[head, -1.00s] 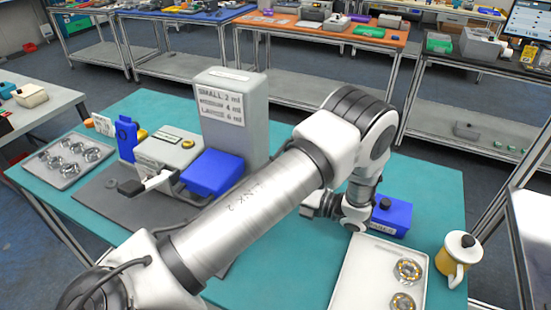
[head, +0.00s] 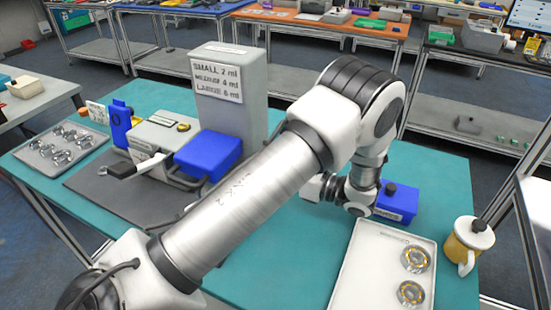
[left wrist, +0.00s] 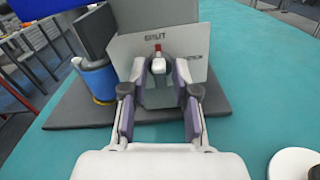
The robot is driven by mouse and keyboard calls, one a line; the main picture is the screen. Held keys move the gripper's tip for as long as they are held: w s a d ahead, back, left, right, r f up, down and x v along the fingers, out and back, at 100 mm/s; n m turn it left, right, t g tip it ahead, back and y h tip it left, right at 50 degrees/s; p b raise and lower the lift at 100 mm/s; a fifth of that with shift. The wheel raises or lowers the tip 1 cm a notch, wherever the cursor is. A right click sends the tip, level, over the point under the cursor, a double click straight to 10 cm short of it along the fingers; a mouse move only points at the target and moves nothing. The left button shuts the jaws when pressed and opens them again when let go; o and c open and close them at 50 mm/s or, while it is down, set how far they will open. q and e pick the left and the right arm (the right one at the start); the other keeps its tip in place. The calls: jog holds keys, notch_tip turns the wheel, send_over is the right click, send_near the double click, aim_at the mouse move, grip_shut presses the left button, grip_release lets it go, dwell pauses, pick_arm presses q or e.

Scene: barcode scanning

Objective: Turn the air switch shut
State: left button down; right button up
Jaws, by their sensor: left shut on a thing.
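In the left wrist view my left gripper (left wrist: 160,75) is shut on the small white air switch handle (left wrist: 158,65), which has a red mark at its top. The handle stands in front of a grey panel (left wrist: 195,45) with dark lettering at its top that appears to read SHUT. A second label sits at the panel's right, too small to read. In the head view my left arm crosses the middle of the table. It hides the gripper's fingertips and the switch there. My right gripper is not in view.
A grey tower (head: 235,110) with a size label stands on a dark mat (head: 115,200), beside a blue block (head: 208,152). A blue box (head: 398,203), a white tray (head: 350,285) with metal rings and a yellow mug (head: 462,248) are at the right. A parts tray (head: 60,145) lies left.

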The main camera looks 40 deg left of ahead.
pick_arm(q)
jog(key=shift+n+b, duration=0.45)
jog(key=shift+n, duration=0.65)
jog(key=c, duration=1.2)
grip_release()
jog(key=v, duration=1.2)
